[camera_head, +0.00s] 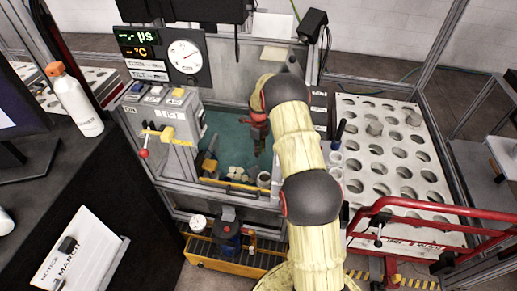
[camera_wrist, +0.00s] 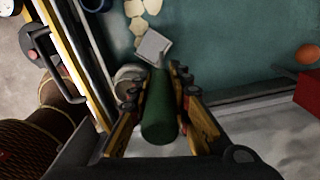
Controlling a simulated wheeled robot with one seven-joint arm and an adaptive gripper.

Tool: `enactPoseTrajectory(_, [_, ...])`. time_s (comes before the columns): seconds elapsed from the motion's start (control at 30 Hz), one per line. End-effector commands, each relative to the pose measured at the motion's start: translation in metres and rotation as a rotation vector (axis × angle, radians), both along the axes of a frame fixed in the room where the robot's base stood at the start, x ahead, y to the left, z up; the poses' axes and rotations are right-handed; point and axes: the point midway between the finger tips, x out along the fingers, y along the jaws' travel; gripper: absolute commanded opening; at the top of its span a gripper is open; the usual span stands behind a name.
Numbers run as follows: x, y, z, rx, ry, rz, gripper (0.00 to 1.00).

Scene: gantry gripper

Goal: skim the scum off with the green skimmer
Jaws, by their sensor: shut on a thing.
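In the wrist view my gripper (camera_wrist: 160,90) is shut on the green handle of the skimmer (camera_wrist: 158,115). A pale grey square piece (camera_wrist: 153,46) lies just beyond the handle; I cannot tell for sure that it is the skimmer's head. Pale cream scum patches (camera_wrist: 140,24) lie on the teal water beyond it. In the head view my gripper (camera_head: 257,132) is over the tank, and the scum (camera_head: 237,173) shows as a pale cluster near the tank's front edge. The skimmer is mostly hidden there by my arm.
The teal tank (camera_head: 225,128) has a yellow front rail (camera_head: 228,185). A grey lift box (camera_head: 170,125) with a red-knobbed lever stands left. A perforated rack (camera_head: 390,160) stands right. An orange round thing (camera_wrist: 307,54) and a red block (camera_wrist: 308,90) lie right in the wrist view.

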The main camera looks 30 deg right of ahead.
Motion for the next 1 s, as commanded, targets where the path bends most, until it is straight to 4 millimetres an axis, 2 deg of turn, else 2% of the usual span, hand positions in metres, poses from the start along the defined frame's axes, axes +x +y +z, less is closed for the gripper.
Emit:
enactPoseTrajectory(0.47, [0.0, 0.0, -0.045, 0.0, 0.0, 0.0, 0.0])
enactPoseTrajectory(1.0, [0.036, 0.035, -0.043, 0.0, -0.001, 0.001, 0.0])
